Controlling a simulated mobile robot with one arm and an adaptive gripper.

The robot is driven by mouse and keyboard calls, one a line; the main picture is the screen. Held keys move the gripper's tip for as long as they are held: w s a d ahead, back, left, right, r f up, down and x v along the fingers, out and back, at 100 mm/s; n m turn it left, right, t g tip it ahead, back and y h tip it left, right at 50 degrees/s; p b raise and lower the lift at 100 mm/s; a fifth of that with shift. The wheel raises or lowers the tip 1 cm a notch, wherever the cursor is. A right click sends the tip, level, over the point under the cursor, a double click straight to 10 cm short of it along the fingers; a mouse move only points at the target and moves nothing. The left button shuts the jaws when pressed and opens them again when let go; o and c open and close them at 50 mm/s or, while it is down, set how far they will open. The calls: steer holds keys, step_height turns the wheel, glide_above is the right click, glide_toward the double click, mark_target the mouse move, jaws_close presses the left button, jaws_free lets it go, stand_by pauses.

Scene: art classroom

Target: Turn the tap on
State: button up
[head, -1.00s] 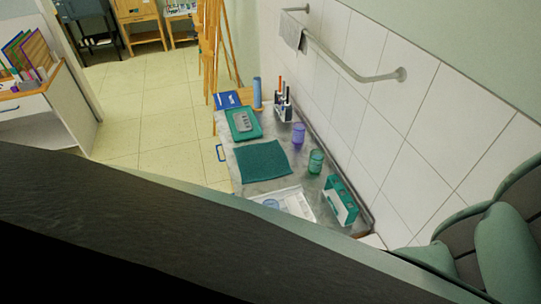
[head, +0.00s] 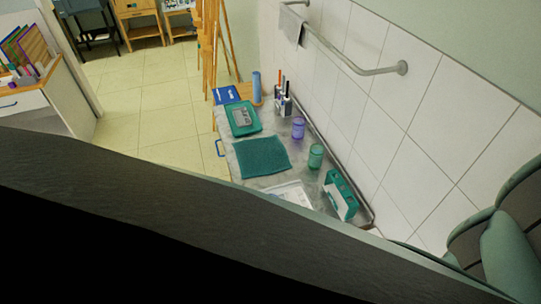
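No tap shows in the head view. The grey counter (head: 232,163) runs along the tiled wall, and its near end is hidden behind a large dark shape across the lower part of the picture. My gripper cannot be made out in this view.
On the counter are a green cloth (head: 262,157), a green case (head: 243,118), a purple cup (head: 298,128), a green cup (head: 315,156), a green-and-white box (head: 341,195) and a blue roll (head: 256,88). A rail (head: 345,56) is on the wall. Tiled floor (head: 150,115) is clear at left.

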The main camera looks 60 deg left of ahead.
steer(key=shift+o, duration=0.3)
steer(key=shift+a, duration=0.1)
jaws_close()
